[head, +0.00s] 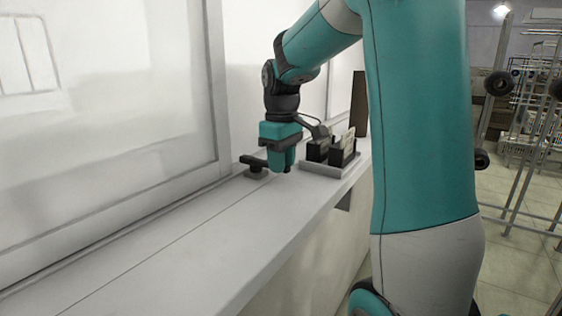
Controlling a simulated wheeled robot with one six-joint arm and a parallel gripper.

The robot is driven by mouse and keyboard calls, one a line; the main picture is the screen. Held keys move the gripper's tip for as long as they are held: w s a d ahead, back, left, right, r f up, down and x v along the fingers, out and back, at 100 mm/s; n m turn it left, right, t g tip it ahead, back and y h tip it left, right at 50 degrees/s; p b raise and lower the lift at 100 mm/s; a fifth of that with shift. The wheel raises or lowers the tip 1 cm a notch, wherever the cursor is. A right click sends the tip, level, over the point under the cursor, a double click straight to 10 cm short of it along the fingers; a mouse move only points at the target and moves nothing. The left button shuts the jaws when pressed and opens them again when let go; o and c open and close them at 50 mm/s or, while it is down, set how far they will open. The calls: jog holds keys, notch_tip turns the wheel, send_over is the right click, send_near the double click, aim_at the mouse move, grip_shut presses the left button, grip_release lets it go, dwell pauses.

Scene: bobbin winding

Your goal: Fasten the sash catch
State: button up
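A small dark grey catch (257,173) is on the white sill, close to the lower corner of the window frame. Its bar points left from beside my gripper. My gripper (284,166) points down over the sill, just right of the catch bar. The gripper body hides the right end of the bar. I cannot tell whether the gripper touches the catch, or whether its fingers are open or shut.
A grey tray (318,168) with black holders and pale cards stands on the sill, right behind my gripper. A brown upright board (360,104) is farther back. The near sill (150,250) is clear. Wire racks (540,130) stand at the right.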

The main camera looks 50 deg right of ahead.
jog(key=shift+o, duration=0.9)
notch_tip(320, 180, up, 17)
jog(key=b, duration=0.1)
jog(key=shift+r+b, duration=0.2)
jog(key=shift+b, duration=0.15)
jog(key=shift+d, duration=0.1)
